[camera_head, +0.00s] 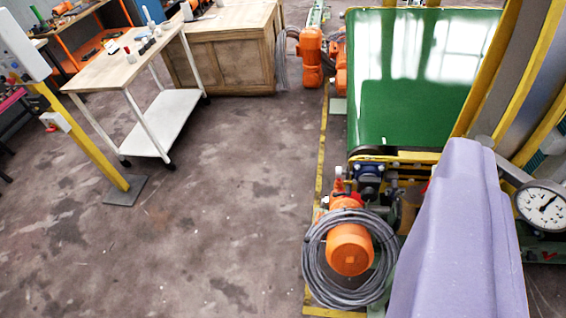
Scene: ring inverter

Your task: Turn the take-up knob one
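I cannot make out a take-up knob for certain. The conveyor's green belt (415,85) is at the upper right, in a yellow frame. At its near end is a cluster of small fittings, with blue parts (369,172) and a small red-tipped part (339,178), too small to identify. An orange motor (349,249) with a coil of grey cable (313,262) around it sits just below. A pale lilac form covers the lower right and hides part of the near end. My gripper is not in view.
A dial gauge (542,206) is at the right edge beside curved yellow rails. A white-legged trolley (167,122) and wooden cabinet (228,58) stand at the upper left. A yellow post (85,140) on a dark foot stands at left. The floor at lower left is clear.

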